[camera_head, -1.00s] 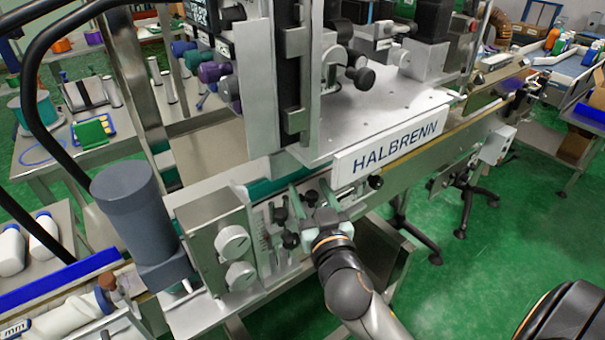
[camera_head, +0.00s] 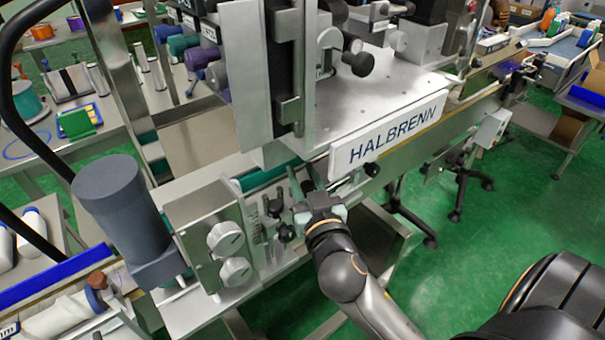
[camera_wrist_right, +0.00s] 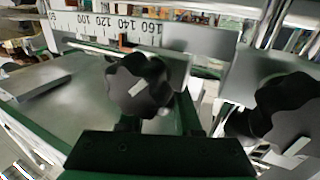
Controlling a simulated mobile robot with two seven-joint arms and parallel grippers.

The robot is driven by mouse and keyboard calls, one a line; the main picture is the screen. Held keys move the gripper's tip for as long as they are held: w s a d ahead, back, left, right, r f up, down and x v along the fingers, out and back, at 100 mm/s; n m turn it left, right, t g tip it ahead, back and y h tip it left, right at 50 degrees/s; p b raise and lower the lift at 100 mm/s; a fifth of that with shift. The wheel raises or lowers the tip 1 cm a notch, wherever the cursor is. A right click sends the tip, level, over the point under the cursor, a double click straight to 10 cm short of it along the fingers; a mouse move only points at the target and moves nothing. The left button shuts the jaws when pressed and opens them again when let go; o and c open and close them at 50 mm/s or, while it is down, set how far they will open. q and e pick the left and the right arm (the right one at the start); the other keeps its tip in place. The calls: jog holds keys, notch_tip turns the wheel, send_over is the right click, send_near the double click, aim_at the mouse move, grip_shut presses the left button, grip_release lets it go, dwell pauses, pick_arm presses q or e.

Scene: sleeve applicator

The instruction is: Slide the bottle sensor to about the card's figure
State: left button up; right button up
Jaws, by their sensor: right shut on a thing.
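My right gripper (camera_head: 322,203) is at the front rail of the labelled machine, just below the HALBRENN sign. In the right wrist view, its dark jaws (camera_wrist_right: 160,135) are shut on a black lobed knob (camera_wrist_right: 138,85), which I take to be the bottle sensor's. Behind this knob is a white scale (camera_wrist_right: 85,27) with black figures up to 160. A red pointer (camera_wrist_right: 122,41) stands near the 120 to 140 figures. The sensor itself is not clearly told apart. I cannot make out the card or its figure. My left gripper is not in view.
A second black lobed knob (camera_wrist_right: 288,112) is close on the right in the wrist view. Two round dials (camera_head: 230,253) and a grey motor (camera_head: 122,215) stand left of my gripper. The HALBRENN sign (camera_head: 390,135) hangs just above it. Green floor (camera_head: 480,250) is open at the right.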

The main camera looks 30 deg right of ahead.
grip_shut()
dwell(0.9)
